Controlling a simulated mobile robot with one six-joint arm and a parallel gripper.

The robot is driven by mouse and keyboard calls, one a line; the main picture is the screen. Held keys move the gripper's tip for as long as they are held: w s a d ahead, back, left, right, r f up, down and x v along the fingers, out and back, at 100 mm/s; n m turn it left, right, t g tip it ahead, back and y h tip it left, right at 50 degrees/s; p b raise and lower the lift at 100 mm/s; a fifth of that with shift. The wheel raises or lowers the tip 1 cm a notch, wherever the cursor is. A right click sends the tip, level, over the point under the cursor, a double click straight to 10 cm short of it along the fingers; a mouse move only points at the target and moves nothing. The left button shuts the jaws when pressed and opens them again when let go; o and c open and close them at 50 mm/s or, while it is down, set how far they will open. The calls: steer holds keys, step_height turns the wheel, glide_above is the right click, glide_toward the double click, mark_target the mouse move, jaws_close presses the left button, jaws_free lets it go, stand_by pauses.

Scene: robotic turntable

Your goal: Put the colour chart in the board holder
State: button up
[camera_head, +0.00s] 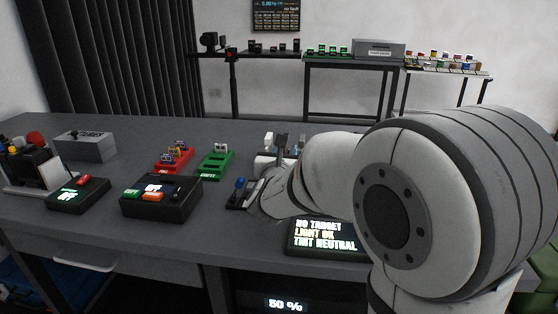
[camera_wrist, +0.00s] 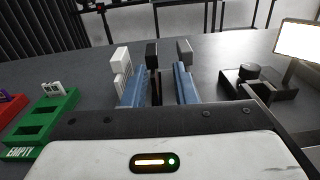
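In the wrist view, my gripper (camera_wrist: 160,88) reaches forward with two blue-faced fingers standing apart, a dark gap between them. No board shows clearly between them. In the head view, my arm hides most of the gripper. I cannot pick out the colour chart for certain in either view. A dark stand with a bright white panel (camera_wrist: 300,40) is at the right of the wrist view; I cannot tell whether it is the board holder. A screen (camera_head: 325,236) reads "NO TARGET, LIGHT OK, TINT NEUTRAL".
A red tray (camera_head: 173,163) holds small cards. A green tray (camera_head: 214,166) marked EMPTY has a white piece at its far end. A black control box (camera_head: 160,205) and a grey box (camera_head: 85,147) stand left. Bare tabletop (camera_head: 115,165) lies between them.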

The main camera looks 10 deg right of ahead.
steer(key=shift+w+a+f, duration=0.1)
steer(key=shift+w+f, duration=0.15)
steer(key=shift+w, duration=0.35)
steer(key=x, duration=0.4)
steer(key=b+x, duration=0.1)
steer(key=x, duration=0.2)
steer(key=shift+a+r, duration=0.25)
steer(key=shift+a, duration=0.05)
steer(key=shift+c, duration=0.2)
jaws_close()
